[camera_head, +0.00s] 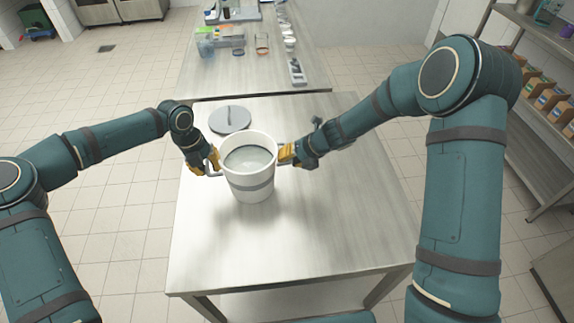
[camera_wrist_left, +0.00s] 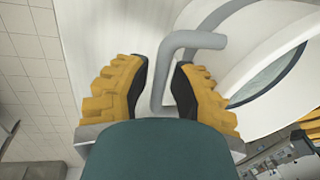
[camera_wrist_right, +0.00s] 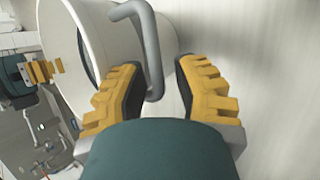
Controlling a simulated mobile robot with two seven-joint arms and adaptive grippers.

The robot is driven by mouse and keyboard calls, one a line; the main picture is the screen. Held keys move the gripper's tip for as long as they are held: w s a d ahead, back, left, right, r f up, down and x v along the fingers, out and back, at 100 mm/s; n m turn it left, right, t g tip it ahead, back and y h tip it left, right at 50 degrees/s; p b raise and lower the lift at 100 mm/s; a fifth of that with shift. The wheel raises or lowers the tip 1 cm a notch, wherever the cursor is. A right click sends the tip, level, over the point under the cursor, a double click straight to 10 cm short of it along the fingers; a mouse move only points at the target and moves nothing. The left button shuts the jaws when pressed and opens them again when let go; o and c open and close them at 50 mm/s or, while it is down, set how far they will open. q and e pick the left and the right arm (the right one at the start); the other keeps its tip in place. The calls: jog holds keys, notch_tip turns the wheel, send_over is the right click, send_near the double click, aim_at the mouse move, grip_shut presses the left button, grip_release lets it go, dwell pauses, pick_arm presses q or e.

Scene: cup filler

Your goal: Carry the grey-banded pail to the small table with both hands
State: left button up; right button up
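The white pail with a grey band (camera_head: 252,188) stands upright over the near steel table, or just above it; I cannot tell which. My right gripper (camera_head: 285,153) is at the pail's right side. In the right wrist view its fingers are apart, with the other grey handle (camera_wrist_right: 152,50) between them, close to the left finger. The small table is not clearly identifiable.
A round grey lid (camera_head: 229,119) lies behind the pail on the near table (camera_head: 340,220). A far table (camera_head: 215,78) holds bins, jars and a small device (camera_head: 297,71). Shelves with boxes (camera_head: 545,95) stand at right. The near table's front is clear.

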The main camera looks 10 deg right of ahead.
pick_arm(q)
jog(key=shift+r, duration=0.25)
pick_arm(e)
jog(key=shift+r, duration=0.15)
pick_arm(q)
notch_tip(320, 180, up, 12)
jog(key=a, duration=0.2)
jog(key=shift+s+a+f, duration=0.15)
jog(key=shift+a+f, duration=0.05)
jog(key=shift+f, duration=0.05)
pick_arm(e)
jog(key=v, duration=1.2)
